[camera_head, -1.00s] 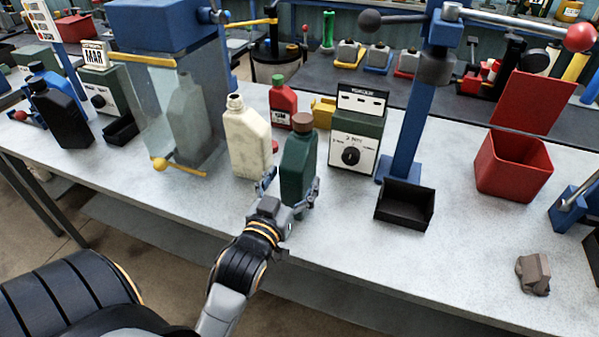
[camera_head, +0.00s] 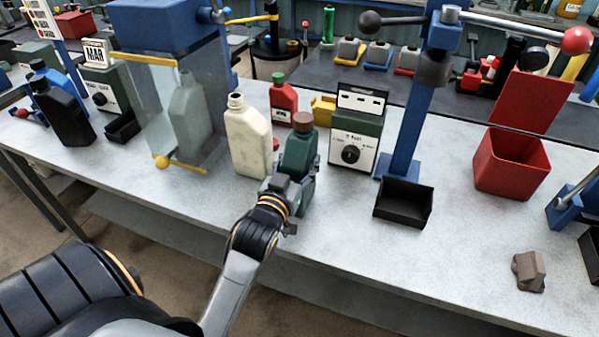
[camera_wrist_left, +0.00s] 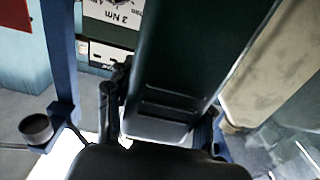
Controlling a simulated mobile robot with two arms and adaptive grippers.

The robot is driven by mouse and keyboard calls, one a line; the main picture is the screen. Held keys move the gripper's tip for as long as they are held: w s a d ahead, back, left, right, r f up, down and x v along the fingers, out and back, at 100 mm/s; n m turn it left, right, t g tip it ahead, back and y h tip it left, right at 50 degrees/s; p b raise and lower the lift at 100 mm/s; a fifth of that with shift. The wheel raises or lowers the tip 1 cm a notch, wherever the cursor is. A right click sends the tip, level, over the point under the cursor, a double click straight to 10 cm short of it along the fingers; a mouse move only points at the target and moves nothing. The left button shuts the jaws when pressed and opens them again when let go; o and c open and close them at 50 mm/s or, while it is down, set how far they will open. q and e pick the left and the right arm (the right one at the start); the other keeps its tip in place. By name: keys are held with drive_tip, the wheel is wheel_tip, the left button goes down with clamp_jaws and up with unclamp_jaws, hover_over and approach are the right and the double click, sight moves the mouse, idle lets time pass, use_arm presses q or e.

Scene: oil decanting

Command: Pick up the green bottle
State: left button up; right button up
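The green bottle (camera_head: 299,152), dark green with a brown cap, stands upright on the grey workbench (camera_head: 350,222). My left gripper (camera_head: 296,176) is at its lower part, with one finger on each side. In the left wrist view the bottle (camera_wrist_left: 190,60) fills the middle between the fingers (camera_wrist_left: 163,115). Whether both fingers press on it cannot be made out. The gripper hides part of the bottle's lower front. My right gripper is not in view.
A cream bottle (camera_head: 247,140) stands close to the left of the green one. A red bottle (camera_head: 283,100) and a green torque tester (camera_head: 356,137) stand behind it. A black tray (camera_head: 403,203) and red bin (camera_head: 510,165) are to the right. The front bench is clear between tray and grey block (camera_head: 529,271).

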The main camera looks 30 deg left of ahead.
use_arm(q)
clamp_jaws()
drive_tip(key=shift+r, duration=0.2)
drive_tip(key=shift+r, duration=0.1)
